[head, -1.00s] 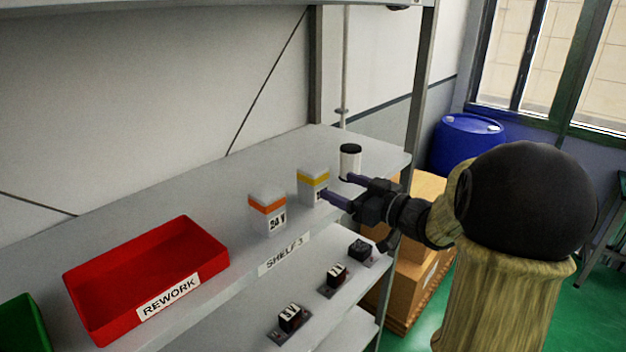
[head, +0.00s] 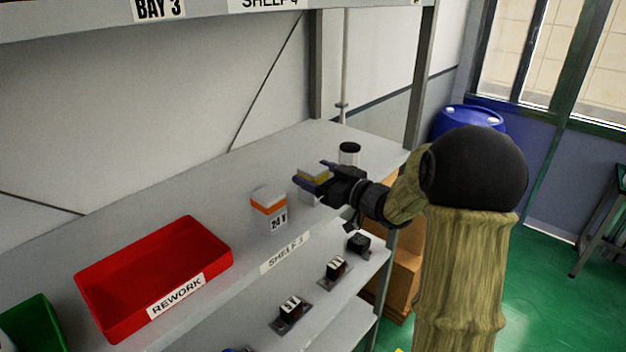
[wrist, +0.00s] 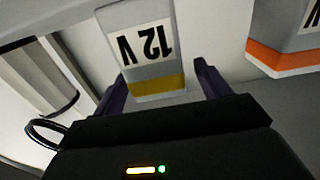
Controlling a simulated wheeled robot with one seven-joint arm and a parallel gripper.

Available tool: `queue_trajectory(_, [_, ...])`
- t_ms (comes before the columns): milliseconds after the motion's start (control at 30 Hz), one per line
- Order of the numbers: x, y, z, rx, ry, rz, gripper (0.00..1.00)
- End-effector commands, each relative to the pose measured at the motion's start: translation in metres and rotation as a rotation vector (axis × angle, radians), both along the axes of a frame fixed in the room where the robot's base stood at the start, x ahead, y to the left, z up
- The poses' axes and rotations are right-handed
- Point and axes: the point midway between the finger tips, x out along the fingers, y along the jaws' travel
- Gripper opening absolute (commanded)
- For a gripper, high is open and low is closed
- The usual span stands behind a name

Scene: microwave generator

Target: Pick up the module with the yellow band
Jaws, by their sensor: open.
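The module with the yellow band (head: 314,172) stands upright on the shelf labelled SHELF 3, partly hidden behind my gripper in the head view. In the wrist view the module (wrist: 151,86) appears upside down with a 12 V label, and its yellow band lies between the two fingers. My gripper (head: 309,171) is open, with one purple finger on each side of the module. In the wrist view the gripper (wrist: 165,85) shows a visible gap between the right finger and the module; contact on the left side is unclear.
A 24 V module with an orange band (head: 269,209) stands just left of my gripper. A white cylinder with a black cap (head: 349,153) stands close behind. A red REWORK tray (head: 150,275) is further left. Small black parts (head: 292,308) sit on the lower shelf.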

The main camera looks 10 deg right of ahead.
Motion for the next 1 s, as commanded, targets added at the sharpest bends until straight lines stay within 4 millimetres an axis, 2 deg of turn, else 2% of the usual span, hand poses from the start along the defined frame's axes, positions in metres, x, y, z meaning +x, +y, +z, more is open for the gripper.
queue_trajectory(67, [0.010,0.005,0.005,0.002,0.002,0.003,0.75])
queue_trajectory(233, [0.026,0.017,0.003,0.002,0.001,0.002,0.75])
queue_trajectory(767, [0.027,0.017,0.001,0.001,-0.001,0.000,0.75])
queue_trajectory(800, [0.027,0.017,0.001,0.001,-0.001,0.000,0.73])
queue_trajectory(1000, [0.027,0.017,0.001,0.001,-0.001,0.000,0.34])
